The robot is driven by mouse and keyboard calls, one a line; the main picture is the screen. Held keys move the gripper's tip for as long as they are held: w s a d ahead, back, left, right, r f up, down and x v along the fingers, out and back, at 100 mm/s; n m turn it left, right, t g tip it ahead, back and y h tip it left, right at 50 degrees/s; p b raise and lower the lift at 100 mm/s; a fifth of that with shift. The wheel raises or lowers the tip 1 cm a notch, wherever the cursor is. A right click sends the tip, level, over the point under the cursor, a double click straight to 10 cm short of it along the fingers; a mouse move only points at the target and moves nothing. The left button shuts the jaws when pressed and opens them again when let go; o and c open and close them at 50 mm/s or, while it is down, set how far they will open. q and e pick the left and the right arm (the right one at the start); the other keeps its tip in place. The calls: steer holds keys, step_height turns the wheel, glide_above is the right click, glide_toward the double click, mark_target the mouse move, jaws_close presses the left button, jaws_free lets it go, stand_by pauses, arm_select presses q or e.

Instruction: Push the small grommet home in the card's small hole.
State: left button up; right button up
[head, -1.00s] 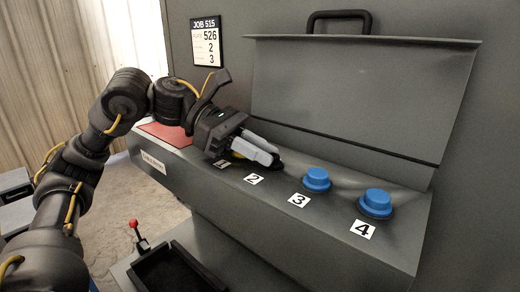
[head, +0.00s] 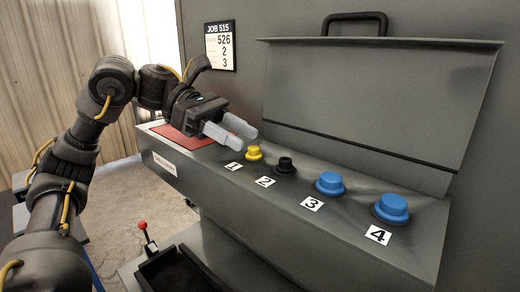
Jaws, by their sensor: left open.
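A small yellow grommet (head: 254,153) stands at label 1 on the grey sloped ledge. A small black grommet (head: 286,165) sits at label 2. How deep either one sits in its hole is too small to tell. The job card (head: 220,46) on the wall reads JOB 515, with 526, 2 and 3 in its rows. My left gripper (head: 248,140) is open and empty, with its pale fingers just above and left of the yellow grommet, apart from the black one. My right gripper is out of view.
Larger blue grommets stand at label 3 (head: 330,183) and label 4 (head: 391,208). A raised lid (head: 375,100) with a black handle stands behind the ledge. A red mat (head: 185,138) lies at the ledge's left end. A black tray (head: 178,272) and red-knobbed lever (head: 143,226) are below.

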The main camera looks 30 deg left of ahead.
arm_select(q)
steer(key=shift+v, duration=1.7)
steer(key=shift+d, duration=0.1)
